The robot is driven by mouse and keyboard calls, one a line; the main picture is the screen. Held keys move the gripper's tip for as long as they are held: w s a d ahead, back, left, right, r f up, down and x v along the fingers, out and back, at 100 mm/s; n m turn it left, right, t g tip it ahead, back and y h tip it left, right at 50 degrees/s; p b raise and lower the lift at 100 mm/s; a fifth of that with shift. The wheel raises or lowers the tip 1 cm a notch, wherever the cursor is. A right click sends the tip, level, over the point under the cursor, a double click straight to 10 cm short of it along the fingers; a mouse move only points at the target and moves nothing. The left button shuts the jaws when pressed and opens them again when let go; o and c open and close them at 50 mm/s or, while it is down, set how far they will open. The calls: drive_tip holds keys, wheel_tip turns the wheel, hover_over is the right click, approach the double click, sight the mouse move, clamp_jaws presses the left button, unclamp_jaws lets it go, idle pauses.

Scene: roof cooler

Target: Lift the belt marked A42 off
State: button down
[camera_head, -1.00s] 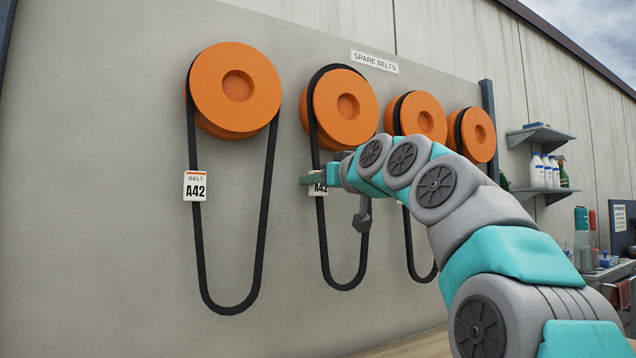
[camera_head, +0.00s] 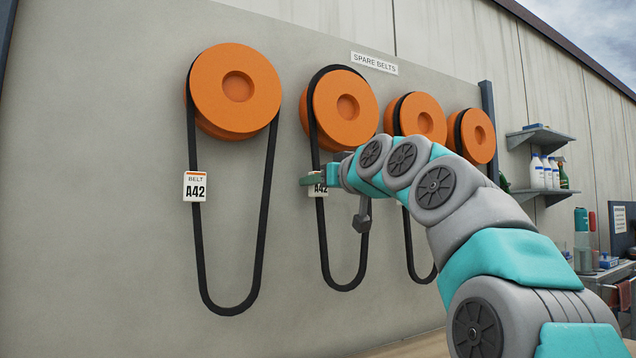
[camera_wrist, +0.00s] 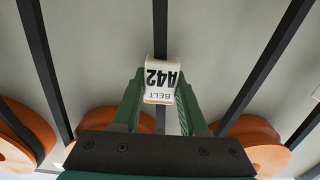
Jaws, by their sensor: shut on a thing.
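Two black belts carry white tags reading A42. The leftmost belt (camera_head: 198,255) hangs on the leftmost orange pulley (camera_head: 236,92), with its tag (camera_head: 195,187) in plain view. The second belt (camera_head: 323,240) hangs on the second pulley (camera_head: 347,105). My gripper (camera_head: 316,183) is at this second belt's left strand, shut on it at the tag. In the wrist view the tag (camera_wrist: 161,80) sits upside down between the green fingertips, with the strand running past it. The gripper partly covers this tag in the head view.
A third belt (camera_head: 411,240) and a fourth pulley (camera_head: 477,135) are to the right; my arm hides part of them. A SPARE BELTS sign (camera_head: 374,62) is above. Shelves with bottles (camera_head: 545,172) stand at far right. The wall left of the second belt is clear around the first belt.

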drive_tip(key=shift+s+d, duration=0.2)
drive_tip(key=shift+s, duration=0.1)
drive_tip(key=b+v, duration=0.2)
drive_tip(key=v, duration=0.1)
drive_tip(key=shift+s+d, duration=0.2)
drive_tip(key=shift+s, duration=0.1)
idle(0.6)
drive_tip(key=shift+s+d, duration=0.15)
drive_tip(key=shift+s, duration=0.15)
idle(0.6)
drive_tip(key=r+b+v, duration=0.1)
drive_tip(key=b+v, duration=0.2)
drive_tip(key=v, duration=0.9)
idle(2.2)
drive_tip(key=shift+w, duration=0.1)
idle(0.3)
